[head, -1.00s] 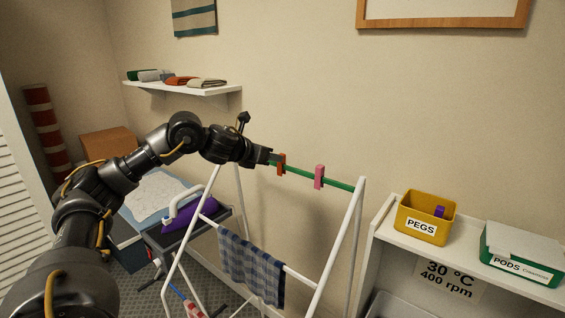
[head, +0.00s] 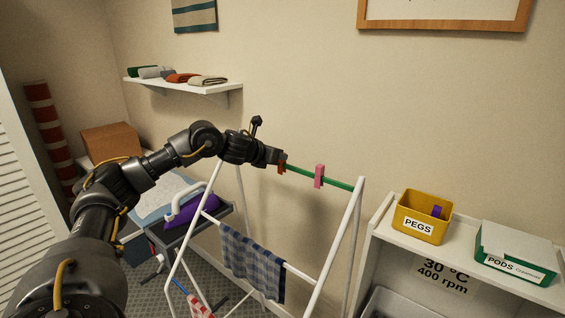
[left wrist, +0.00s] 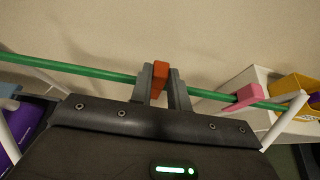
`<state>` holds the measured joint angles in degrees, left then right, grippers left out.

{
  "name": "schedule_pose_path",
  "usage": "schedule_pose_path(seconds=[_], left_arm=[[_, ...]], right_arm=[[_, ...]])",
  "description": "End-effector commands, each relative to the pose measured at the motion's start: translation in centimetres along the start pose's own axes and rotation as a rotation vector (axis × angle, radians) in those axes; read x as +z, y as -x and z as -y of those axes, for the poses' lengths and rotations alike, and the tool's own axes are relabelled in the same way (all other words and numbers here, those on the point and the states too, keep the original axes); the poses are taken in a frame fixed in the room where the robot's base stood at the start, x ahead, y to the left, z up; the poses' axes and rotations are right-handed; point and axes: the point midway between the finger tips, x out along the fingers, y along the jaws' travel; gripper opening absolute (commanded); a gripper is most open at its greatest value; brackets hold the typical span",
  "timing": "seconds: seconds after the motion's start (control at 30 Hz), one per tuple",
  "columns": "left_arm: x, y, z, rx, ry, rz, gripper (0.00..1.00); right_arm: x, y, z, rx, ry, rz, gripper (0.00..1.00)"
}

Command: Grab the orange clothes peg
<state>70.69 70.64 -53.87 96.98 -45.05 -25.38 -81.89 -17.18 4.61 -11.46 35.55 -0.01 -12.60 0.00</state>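The orange clothes peg (head: 283,167) sits on the green rail (head: 331,183) at the top of the white drying rack (head: 336,250). My left gripper (head: 277,158) is at the peg and hides part of it in the head view. In the left wrist view the orange peg (left wrist: 160,76) stands between the two fingers of my left gripper (left wrist: 162,84). The fingers look open around it, with a narrow gap on the right side; contact on the left is unclear. My right gripper is out of view.
A pink peg (head: 319,176) sits further right on the same rail. A checked cloth (head: 252,266) hangs lower on the rack. A yellow pegs box (head: 420,224) and a green pods box (head: 508,262) stand on the white shelf unit at right. A purple iron (head: 190,208) is behind the rack.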

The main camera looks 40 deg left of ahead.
Motion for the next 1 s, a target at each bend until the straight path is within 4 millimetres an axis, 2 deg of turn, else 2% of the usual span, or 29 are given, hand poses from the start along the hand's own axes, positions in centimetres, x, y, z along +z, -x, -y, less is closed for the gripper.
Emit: schedule_pose_path(seconds=[0.1,0.33,0.47,0.8,1.0], left_arm=[[0.0,0.0,0.0,0.000,0.000,-0.001,0.00],[0.0,0.0,0.0,0.000,0.000,-0.001,0.00],[0.6,0.2,0.1,-0.001,0.000,0.002,0.00],[6.4,3.0,0.1,-0.002,0.001,0.005,0.00],[8.6,4.1,0.0,-0.001,0.000,0.001,0.00]], right_arm=[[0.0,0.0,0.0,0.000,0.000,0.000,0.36],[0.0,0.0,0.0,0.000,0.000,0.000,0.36],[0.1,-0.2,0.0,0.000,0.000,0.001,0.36],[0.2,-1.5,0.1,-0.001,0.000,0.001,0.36],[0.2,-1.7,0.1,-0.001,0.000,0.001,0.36]])
